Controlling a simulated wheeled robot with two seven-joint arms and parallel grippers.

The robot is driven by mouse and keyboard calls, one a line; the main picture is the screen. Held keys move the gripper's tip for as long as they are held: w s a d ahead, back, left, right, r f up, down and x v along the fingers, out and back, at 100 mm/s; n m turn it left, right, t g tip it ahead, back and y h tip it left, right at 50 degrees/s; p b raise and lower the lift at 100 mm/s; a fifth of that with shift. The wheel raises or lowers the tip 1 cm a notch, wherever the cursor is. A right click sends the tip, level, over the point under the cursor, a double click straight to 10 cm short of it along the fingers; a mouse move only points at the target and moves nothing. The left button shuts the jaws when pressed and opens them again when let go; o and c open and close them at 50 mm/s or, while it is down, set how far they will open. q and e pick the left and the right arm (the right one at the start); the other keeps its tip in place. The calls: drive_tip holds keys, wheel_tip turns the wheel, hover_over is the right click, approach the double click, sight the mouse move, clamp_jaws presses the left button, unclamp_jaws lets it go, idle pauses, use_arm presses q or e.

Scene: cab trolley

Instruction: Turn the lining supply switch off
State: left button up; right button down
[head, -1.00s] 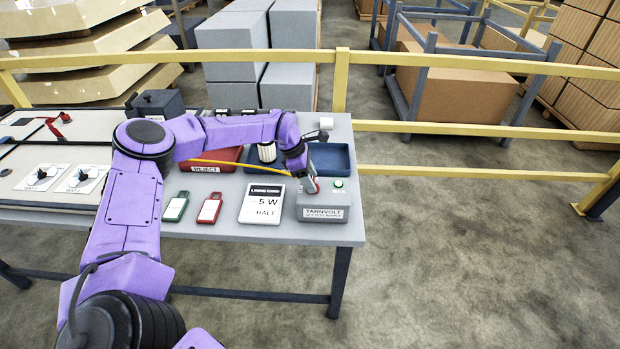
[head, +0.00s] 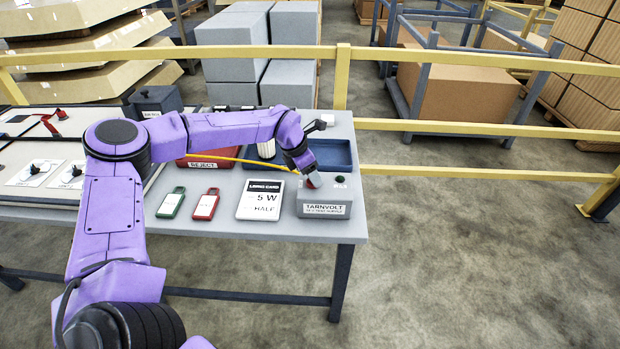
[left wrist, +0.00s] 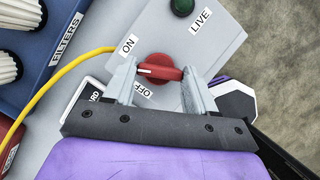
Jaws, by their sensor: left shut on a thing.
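The grey TARNVOLT supply box (head: 325,198) sits at the right front of the table. Its red rotary switch (left wrist: 160,68) shows in the left wrist view, with an ON label (left wrist: 128,45) above left and an OFF label (left wrist: 143,91) below. The knob's white mark points left, between the two labels. My left gripper (head: 312,182) is over the box, its two fingers (left wrist: 160,82) shut on either side of the red knob. The LIVE lamp (left wrist: 183,6) is dark green and looks unlit. My right gripper is out of view.
A LINING CARD (head: 260,199) lies left of the box, beside red (head: 205,204) and green (head: 171,203) tags. A blue bin (head: 335,154) and red REJECT bin (head: 195,162) stand behind. A yellow cable (left wrist: 70,68) runs to the box. A yellow rail (head: 480,121) stands behind the table.

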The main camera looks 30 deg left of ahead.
use_arm(q)
drive_tip(key=n+b, duration=0.1)
drive_tip(key=n, duration=0.1)
drive_tip(key=n+y+b, duration=0.1)
drive_tip(key=n+b, duration=0.1)
drive_tip(key=n+y+b, duration=0.1)
drive_tip(key=n, duration=0.1)
drive_tip(key=shift+s+d+f, duration=0.1)
drive_tip(key=shift+d+f, duration=0.2)
drive_tip(key=shift+f, duration=0.05)
drive_tip(key=n+y+b, duration=0.1)
drive_tip(key=n+b, duration=0.2)
drive_tip(key=n, duration=0.1)
drive_tip(key=shift+d+y, duration=0.1)
drive_tip(key=shift+y, duration=0.3)
drive_tip(key=shift+r+n+y+b, duration=0.2)
drive_tip(key=shift+n+y+b, duration=0.35)
drive_tip(key=shift+n, duration=0.55)
drive_tip(key=o, duration=0.9)
drive_tip(key=shift+o, duration=0.7)
drive_tip(key=shift+w, duration=0.2)
drive_tip(key=b+v, duration=0.1)
drive_tip(key=v, duration=0.9)
drive_tip(key=shift+r, duration=0.3)
